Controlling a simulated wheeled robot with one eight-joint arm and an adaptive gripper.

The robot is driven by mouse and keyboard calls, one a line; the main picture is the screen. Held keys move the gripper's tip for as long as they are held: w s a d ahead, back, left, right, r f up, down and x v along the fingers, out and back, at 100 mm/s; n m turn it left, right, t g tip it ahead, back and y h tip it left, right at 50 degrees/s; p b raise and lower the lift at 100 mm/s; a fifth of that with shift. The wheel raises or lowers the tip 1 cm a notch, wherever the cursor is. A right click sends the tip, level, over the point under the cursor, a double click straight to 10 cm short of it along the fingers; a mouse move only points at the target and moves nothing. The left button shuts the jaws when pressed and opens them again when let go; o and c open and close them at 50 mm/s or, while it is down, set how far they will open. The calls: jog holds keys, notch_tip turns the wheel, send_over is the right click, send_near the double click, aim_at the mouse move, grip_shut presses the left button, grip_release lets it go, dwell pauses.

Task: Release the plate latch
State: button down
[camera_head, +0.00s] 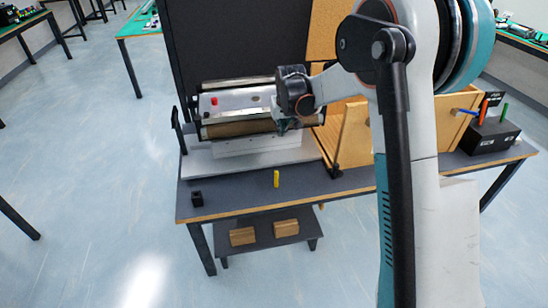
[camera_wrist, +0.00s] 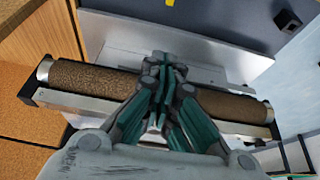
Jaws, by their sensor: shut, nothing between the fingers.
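The mini conveyor stands on the dark table, with a brown belt roller (camera_head: 235,129) along its front and a silver top plate (camera_head: 235,100) carrying a red knob (camera_head: 214,101). A pale plate (camera_head: 240,146) sits below the roller at the front. My gripper (camera_head: 284,124) is at the right end of the roller, pointing down. In the wrist view my gripper (camera_wrist: 160,72) is shut and empty, in front of the brown roller (camera_wrist: 95,78) and the pale plate (camera_wrist: 125,40). My fingers hide the middle of the roller. I cannot make out the latch or whether my fingers touch anything.
A wooden box (camera_head: 350,140) stands close to the right of the conveyor. A yellow piece (camera_head: 276,179) and a small black block (camera_head: 197,199) are on the table's front part (camera_head: 235,189). A black holder (camera_head: 487,136) with coloured pieces is at the far right.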

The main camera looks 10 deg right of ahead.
jog(key=w+p+x, duration=0.1)
jog(key=x, duration=1.4)
jog(key=shift+g, duration=0.4)
jog(key=b, duration=0.5)
send_over(276, 179)
jog(key=w+d, duration=0.1)
jog(key=w, duration=0.2)
jog(key=shift+f, duration=4.65)
jog(key=shift+w, duration=0.25)
